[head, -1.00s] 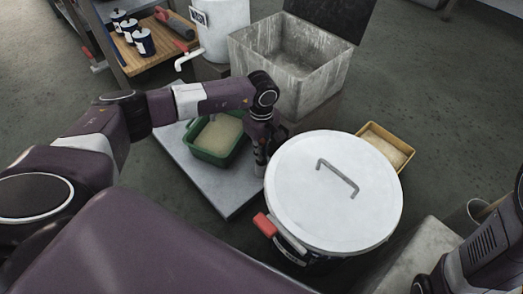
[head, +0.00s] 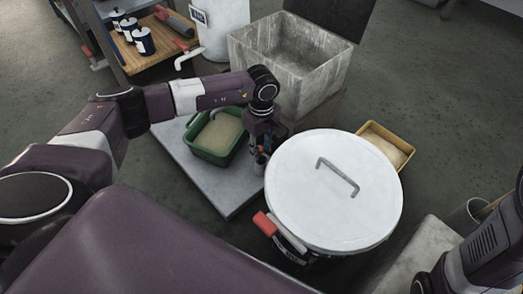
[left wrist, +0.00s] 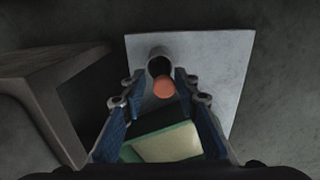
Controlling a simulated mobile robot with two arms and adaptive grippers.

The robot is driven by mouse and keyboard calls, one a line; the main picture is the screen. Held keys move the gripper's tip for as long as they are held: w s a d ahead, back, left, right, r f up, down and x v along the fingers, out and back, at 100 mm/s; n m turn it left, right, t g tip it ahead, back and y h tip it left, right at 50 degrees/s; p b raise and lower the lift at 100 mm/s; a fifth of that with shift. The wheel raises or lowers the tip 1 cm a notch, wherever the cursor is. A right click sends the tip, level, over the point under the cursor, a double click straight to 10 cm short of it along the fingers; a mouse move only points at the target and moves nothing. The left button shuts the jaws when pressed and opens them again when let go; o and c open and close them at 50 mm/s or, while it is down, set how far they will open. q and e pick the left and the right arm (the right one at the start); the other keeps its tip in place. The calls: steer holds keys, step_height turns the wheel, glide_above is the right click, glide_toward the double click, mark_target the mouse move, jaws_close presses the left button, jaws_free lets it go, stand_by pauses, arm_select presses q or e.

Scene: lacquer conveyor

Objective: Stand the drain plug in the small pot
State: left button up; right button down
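The small pot (left wrist: 155,52) is a short grey cylinder with a dark mouth on the grey slab. It also shows in the head view (head: 259,166), below my left gripper. The drain plug (left wrist: 164,87) shows its round orange end over the pot's near rim; how deep it sits is hidden. My left gripper (left wrist: 159,78) is open, its blue-padded fingers on either side of the plug with a gap at left. It also shows in the head view (head: 265,148). My right gripper is out of view; only part of that arm shows at lower right.
A green tub (head: 195,151) stands on the grey slab (head: 222,200), left of the gripper. A large white-lidded drum (head: 310,205) is close on the right. A concrete trough (head: 300,85) stands behind, and a yellow tray (head: 372,131) lies beyond the drum.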

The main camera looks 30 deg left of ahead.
arm_select(q)
step_height(320, 180, up, 11)
steer(key=shift+f, duration=0.2)
stand_by(0.7)
